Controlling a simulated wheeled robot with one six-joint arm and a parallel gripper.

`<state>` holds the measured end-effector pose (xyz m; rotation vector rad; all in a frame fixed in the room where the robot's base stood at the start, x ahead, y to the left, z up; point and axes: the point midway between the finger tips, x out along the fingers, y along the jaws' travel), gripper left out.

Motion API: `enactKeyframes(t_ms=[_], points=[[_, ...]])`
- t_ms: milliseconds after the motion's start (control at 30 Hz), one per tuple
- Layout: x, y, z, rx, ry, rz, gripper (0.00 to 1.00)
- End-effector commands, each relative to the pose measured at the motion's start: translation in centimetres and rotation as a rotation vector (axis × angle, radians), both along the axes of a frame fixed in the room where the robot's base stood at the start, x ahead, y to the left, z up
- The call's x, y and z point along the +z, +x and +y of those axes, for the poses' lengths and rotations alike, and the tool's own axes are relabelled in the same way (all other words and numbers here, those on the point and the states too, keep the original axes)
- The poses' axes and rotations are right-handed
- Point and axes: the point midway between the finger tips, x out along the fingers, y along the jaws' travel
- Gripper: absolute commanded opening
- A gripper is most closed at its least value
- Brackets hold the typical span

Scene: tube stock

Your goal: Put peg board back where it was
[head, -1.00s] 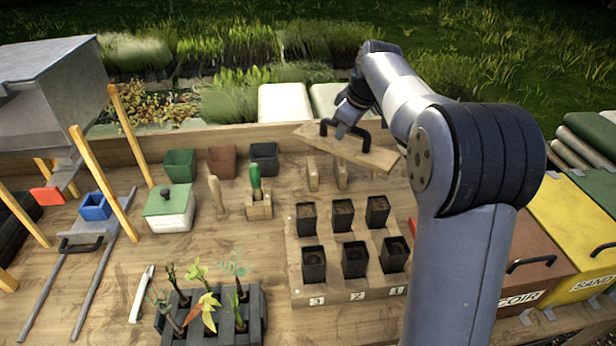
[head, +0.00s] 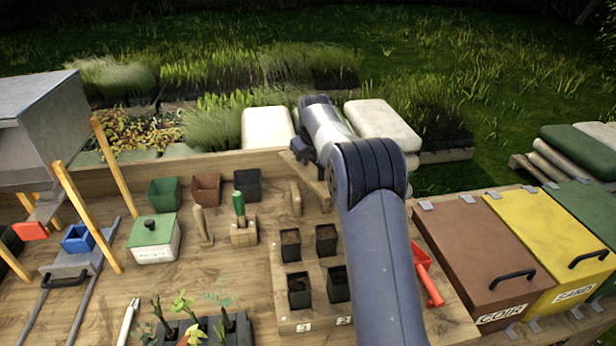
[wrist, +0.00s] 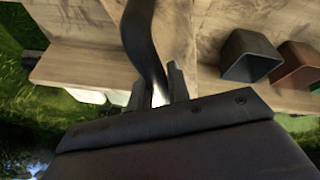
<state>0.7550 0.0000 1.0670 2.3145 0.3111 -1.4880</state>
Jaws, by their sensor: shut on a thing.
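The peg board (head: 311,172) is a flat wooden board with a dark arched handle, and it is mostly hidden behind my arm in the head view. My gripper (wrist: 160,88) is shut on the dark handle (wrist: 146,40) in the wrist view. The board's wood (wrist: 176,30) shows behind the handle there. The board is near the bench's back edge, behind the pot tray (head: 262,285). A small wooden upright (head: 296,198) stands just left of my arm. I cannot tell whether the board touches anything below.
Several black pots (head: 299,290) stand in the tray. A dibber (head: 202,225), a green-handled tool in a wooden block (head: 243,232) and a white box with green lid (head: 153,240) stand left. A red scoop (head: 428,275) and brown coir bin (head: 470,245) are right.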

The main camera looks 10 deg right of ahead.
Motion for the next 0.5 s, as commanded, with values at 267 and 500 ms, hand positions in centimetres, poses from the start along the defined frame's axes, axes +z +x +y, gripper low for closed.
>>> enactKeyframes(t_ms=[267,500], points=[[-3.1,0.0,0.0,0.001,0.000,0.000,0.00],[-4.7,0.0,0.0,0.001,0.000,-0.004,0.00]])
